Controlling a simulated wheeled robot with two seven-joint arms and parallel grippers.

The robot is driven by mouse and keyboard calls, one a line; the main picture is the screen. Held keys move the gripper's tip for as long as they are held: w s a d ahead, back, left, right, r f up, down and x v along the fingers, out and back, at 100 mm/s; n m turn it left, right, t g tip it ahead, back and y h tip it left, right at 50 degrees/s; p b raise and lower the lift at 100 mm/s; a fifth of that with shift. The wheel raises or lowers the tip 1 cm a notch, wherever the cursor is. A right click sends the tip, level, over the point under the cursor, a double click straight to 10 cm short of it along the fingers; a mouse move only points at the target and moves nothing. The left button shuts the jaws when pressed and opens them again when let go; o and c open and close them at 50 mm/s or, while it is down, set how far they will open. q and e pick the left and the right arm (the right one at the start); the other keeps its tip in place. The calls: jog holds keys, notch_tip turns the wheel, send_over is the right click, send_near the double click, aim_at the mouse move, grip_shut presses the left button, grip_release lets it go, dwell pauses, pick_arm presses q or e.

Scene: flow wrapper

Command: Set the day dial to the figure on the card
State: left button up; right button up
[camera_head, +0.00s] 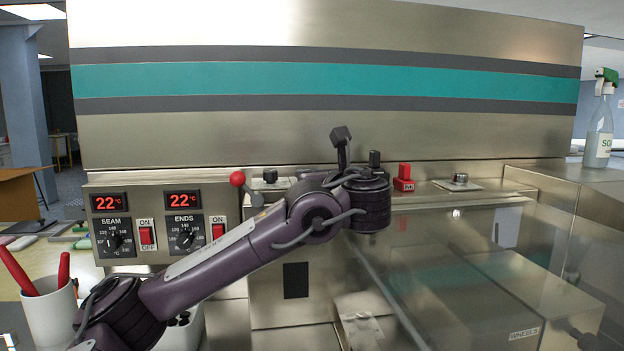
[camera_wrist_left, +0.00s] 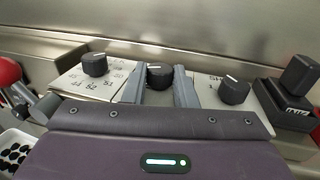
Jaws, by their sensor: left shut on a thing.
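My left gripper (camera_wrist_left: 159,72) has its two grey fingers on either side of a black dial knob (camera_wrist_left: 160,78) with a pale pointer line, the middle one of a row, and is shut on it. The figures around this knob are mostly hidden by the fingers and the hand, so its setting cannot be read. In the head view my purple left arm (camera_head: 225,255) reaches across to the row; its wrist hides the gripper and the held knob. I cannot make out the card in either view. My right gripper is not in view.
Beside the held knob are a left knob (camera_wrist_left: 95,64) on a numbered plate and a right knob (camera_wrist_left: 234,90). A red ball lever (camera_head: 237,178) stands left, a red switch (camera_head: 403,178) right. Two displays (camera_head: 110,202) read 22. A cup (camera_head: 52,318) stands front left.

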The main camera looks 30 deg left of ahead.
pick_arm(q)
jog(key=shift+w+n+g+y, duration=0.1)
jog(key=shift+n+g+y, duration=0.6)
jog(key=shift+g, duration=0.2)
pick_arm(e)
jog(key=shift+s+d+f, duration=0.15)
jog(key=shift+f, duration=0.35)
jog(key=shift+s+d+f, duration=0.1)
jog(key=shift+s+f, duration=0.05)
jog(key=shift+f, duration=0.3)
pick_arm(q)
jog(key=o, duration=1)
jog(key=shift+p, duration=0.3)
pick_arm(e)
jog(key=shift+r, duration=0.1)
